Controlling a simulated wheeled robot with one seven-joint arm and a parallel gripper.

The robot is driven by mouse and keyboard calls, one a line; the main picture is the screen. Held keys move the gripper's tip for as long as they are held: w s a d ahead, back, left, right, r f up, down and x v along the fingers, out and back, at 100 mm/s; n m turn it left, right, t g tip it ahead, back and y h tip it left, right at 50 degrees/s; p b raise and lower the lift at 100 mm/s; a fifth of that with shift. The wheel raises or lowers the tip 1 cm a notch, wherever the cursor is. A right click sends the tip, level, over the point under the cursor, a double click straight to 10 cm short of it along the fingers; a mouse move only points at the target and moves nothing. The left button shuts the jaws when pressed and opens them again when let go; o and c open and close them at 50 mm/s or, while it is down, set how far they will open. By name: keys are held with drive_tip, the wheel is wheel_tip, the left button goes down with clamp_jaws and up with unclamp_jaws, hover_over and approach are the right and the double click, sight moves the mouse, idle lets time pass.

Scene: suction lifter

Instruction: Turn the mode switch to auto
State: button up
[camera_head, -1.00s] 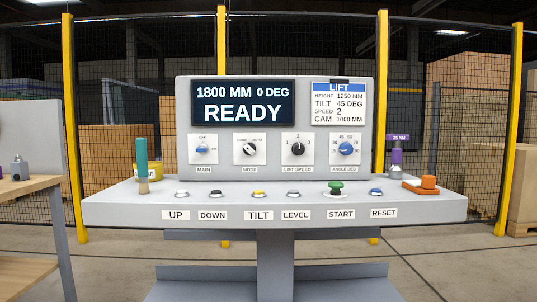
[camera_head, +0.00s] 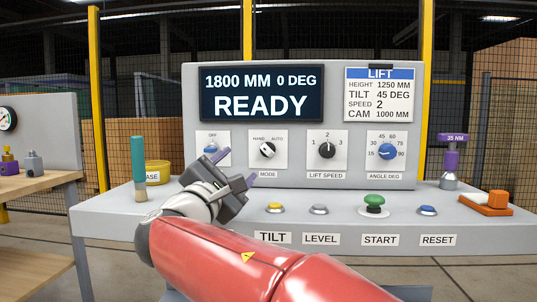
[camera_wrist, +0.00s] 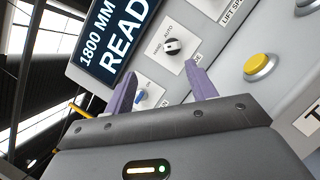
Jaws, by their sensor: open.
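The mode switch (camera_head: 267,149) is a small black knob with a pale mark on a white plate marked HAND on the left and AUTO on the right. It sits on the grey console's upright panel. I cannot tell surely which word the knob points to. It also shows in the wrist view (camera_wrist: 172,47), beyond the fingertips and between their directions. My gripper (camera_head: 235,170) is open and empty, with purple fingers apart. It is left of and below the mode switch, in front of the panel, touching no knob. Both fingers also show in the wrist view (camera_wrist: 161,75).
The main switch (camera_head: 215,153) is close left of the mode switch, and the lift speed knob (camera_head: 327,149) is to its right. Yellow tilt button (camera_head: 275,207) and green start button (camera_head: 374,203) stand on the ledge below. A teal-handled tool (camera_head: 138,165) stands upright at left.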

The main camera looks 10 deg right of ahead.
sight(265, 153)
drive_tip(key=f+x, duration=0.1)
drive_tip(key=x, duration=0.3)
drive_tip(key=f+p+x, duration=0.1)
drive_tip(key=x, duration=0.3)
drive_tip(key=p+x, duration=0.1)
drive_tip(key=x, duration=0.3)
drive_tip(key=shift+w+d+f, duration=0.3)
drive_tip(key=shift+d+f, duration=0.1)
drive_tip(key=shift+w+d+r, duration=0.15)
drive_tip(key=shift+w+d, duration=0.25)
drive_tip(key=shift+w, duration=0.2)
drive_tip(key=shift+c, duration=0.3)
drive_tip(key=c, duration=0.9)
